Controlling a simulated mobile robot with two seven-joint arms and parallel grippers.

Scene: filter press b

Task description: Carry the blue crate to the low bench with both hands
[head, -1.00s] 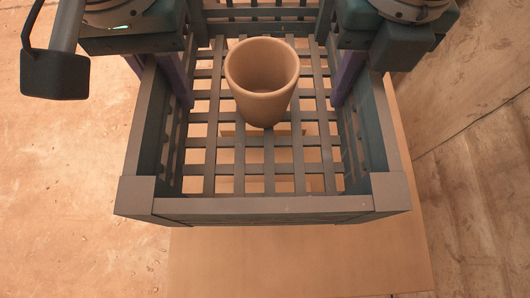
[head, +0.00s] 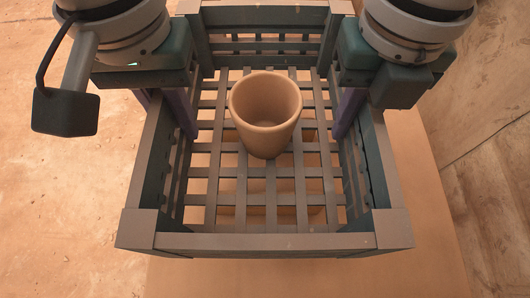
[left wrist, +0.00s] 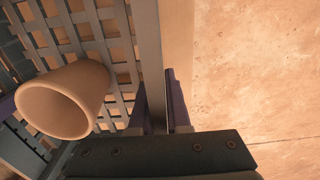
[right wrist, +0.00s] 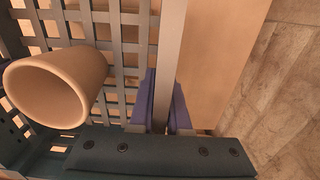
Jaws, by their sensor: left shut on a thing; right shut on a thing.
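The crate (head: 262,243) is an open slatted box, dark blue-grey here, roughly level in the head view. My left gripper (head: 181,115) is shut on its left side wall; in the left wrist view the fingers (left wrist: 160,100) straddle the rim. My right gripper (head: 349,112) is shut on the right side wall, and its fingers (right wrist: 164,100) straddle that rim. A clay pot (head: 265,112) stands upright on the slatted floor inside. A plain tan flat surface (head: 420,270), perhaps the low bench, lies under the crate; I cannot tell the gap between them.
Bare sandy floor (head: 60,210) spreads at the left. Darker plank-like panels (head: 500,190) lie at the right beyond the tan surface. The pot is the only loose thing seen in the crate.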

